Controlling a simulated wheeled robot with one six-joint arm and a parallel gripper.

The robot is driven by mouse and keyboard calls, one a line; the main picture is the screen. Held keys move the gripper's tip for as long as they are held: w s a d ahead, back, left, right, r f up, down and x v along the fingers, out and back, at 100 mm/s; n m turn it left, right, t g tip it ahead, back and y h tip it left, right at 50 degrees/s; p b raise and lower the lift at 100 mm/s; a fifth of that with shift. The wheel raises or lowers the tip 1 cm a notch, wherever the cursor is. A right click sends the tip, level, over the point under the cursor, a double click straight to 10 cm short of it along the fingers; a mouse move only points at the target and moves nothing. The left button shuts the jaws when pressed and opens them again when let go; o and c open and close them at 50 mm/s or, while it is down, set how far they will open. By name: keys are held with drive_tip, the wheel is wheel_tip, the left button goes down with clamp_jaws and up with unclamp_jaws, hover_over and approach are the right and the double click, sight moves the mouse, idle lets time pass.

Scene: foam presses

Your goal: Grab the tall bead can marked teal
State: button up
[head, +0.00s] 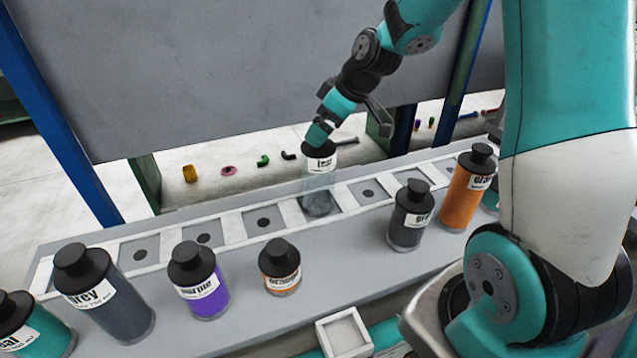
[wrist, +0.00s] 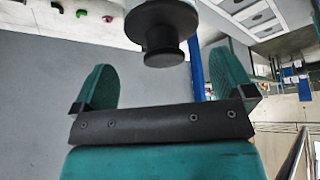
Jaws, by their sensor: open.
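A tall can (head: 318,184) with a black lid and a clear, nearly empty-looking body stands upright in the slotted row; its white label seems to read teal. My gripper (head: 320,134) is at the top of this can in the head view. In the wrist view, my open gripper (wrist: 165,66) has its two teal fingers apart, with a black lid (wrist: 162,30) between and just beyond the tips. I cannot tell whether they touch. A teal-filled can (head: 38,325) stands at the far left, its label partly cut off.
On the grey bench (head: 240,318) stand a tall grey can (head: 118,312), a purple can (head: 205,300), a short orange can (head: 280,285), a smaller grey can (head: 406,230) and a tall orange can (head: 458,205). Empty slots (head: 203,241) flank the clear can. A white square tray (head: 322,342) lies in front.

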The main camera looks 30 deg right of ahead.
sight(318, 174)
drive_tip(key=shift+p+x, duration=1.15)
drive_tip(key=shift+x, duration=1.55)
drive_tip(key=shift+s+a+r, duration=0.1)
drive_tip(key=shift+s+a, duration=0.05)
drive_tip(key=shift+a, duration=0.05)
drive_tip(key=c, duration=1.4)
